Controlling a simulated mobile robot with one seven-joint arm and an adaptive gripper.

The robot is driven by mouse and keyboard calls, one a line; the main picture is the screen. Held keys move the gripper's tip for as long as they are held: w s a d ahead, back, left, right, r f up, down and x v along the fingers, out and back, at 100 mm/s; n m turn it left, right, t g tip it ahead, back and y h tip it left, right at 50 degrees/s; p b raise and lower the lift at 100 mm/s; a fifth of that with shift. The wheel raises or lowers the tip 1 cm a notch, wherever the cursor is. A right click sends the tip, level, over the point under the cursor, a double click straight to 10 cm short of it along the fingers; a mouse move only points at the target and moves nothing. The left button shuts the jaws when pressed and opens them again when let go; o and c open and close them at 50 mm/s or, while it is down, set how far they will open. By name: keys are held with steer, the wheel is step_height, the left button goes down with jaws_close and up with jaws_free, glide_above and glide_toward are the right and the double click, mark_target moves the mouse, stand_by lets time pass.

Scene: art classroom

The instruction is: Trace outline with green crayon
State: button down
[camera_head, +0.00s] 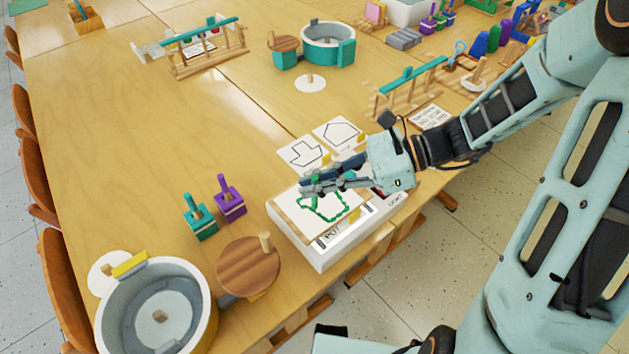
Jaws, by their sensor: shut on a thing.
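A white box (325,258) with dark lettering on its front lies near the table's right edge. A pale sheet (290,213) on its top bears a green traced outline (325,211), jagged and thick. My gripper (308,186) reaches in from the right, low over the far part of this sheet. Its fingers are shut on the green crayon, which is mostly hidden between them; I cannot tell whether its tip touches the sheet. Part of the sheet's far side is hidden by the gripper.
Cards with black outlines, an arrow shape (301,153) and another shape (337,132), lie behind the box. Teal (201,222) and purple (230,203) handled blocks, a round wooden lid (248,267) and a round tub (155,308) stand left.

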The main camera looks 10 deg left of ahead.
steer(key=shift+f+b, duration=0.6)
steer(key=shift+f, duration=0.45)
steer(key=shift+p, duration=0.55)
stand_by(0.4)
steer(key=shift+r, duration=0.1)
step_height(320, 180, up, 4)
steer(key=p, duration=0.4)
stand_by(0.4)
